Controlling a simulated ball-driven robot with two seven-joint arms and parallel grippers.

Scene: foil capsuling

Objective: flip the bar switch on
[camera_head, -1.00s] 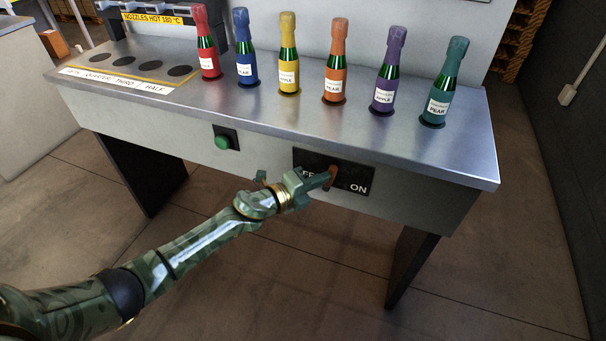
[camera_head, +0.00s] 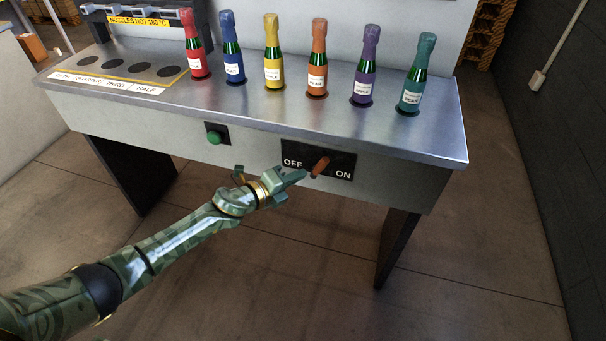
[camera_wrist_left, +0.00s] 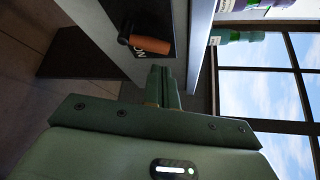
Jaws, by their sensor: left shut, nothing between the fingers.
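The bar switch is a black plate (camera_head: 345,161) on the bench front, marked OFF at left and ON at right. Its orange-brown bar handle (camera_head: 320,166) sits between the two words, slanting from upper right to lower left. I cannot tell for certain whether it is on or off. My left gripper (camera_head: 303,175) is shut and empty, just left of and below the handle, with a small apparent gap. In the left wrist view, the shut fingers (camera_wrist_left: 163,73) point toward the plate, and the handle (camera_wrist_left: 150,45) shows just beyond their tips. My right gripper is out of view.
A green round button (camera_head: 214,138) is on the bench front, left of the switch. Several foil-topped bottles stand in a row on the metal bench top (camera_head: 250,105). A nozzle unit (camera_head: 140,12) is at the back left. The floor before the bench is clear.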

